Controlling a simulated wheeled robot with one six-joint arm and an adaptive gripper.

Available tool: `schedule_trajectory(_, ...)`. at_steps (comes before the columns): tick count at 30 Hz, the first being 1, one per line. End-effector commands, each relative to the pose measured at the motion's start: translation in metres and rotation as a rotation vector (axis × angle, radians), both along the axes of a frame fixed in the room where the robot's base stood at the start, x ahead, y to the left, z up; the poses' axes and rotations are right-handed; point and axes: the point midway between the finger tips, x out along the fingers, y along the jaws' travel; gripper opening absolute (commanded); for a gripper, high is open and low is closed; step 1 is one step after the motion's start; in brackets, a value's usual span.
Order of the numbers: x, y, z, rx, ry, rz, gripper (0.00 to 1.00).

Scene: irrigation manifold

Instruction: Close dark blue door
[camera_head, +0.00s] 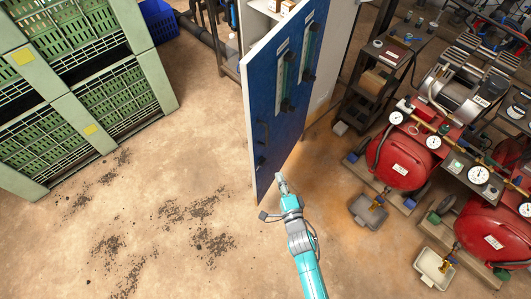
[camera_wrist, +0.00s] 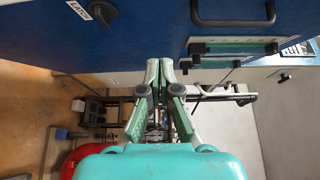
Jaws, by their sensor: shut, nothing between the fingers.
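The dark blue door (camera_head: 262,110) stands open on a white cabinet in the head view, its pale edge facing left. Its blue face carries a dark handle, green-tinted gauges and small knobs. In the wrist view the door (camera_wrist: 150,30) fills the top, with a black bar handle (camera_wrist: 232,22), a black latch knob (camera_wrist: 103,13) and a "LATCH" label. My gripper (camera_head: 281,181) is by the door's lower right part in the head view. In the wrist view my gripper (camera_wrist: 159,68) is shut and empty, its tips close to the door's edge. Whether they touch it, I cannot tell.
Red compressor tanks (camera_head: 401,161) with gauges stand at the right, beside a dark shelf rack (camera_head: 375,82). Green crates (camera_head: 85,95) are stacked at the left. The floor (camera_head: 160,160) between crates and door is open, with dark soil patches.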

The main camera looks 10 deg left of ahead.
Motion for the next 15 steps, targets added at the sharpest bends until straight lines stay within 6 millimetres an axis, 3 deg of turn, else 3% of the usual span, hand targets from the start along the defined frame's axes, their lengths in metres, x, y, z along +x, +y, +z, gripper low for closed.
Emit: schedule_trajectory(15, 0.08, 0.037, 0.001, 0.0, -0.002, 0.001, 0.0)
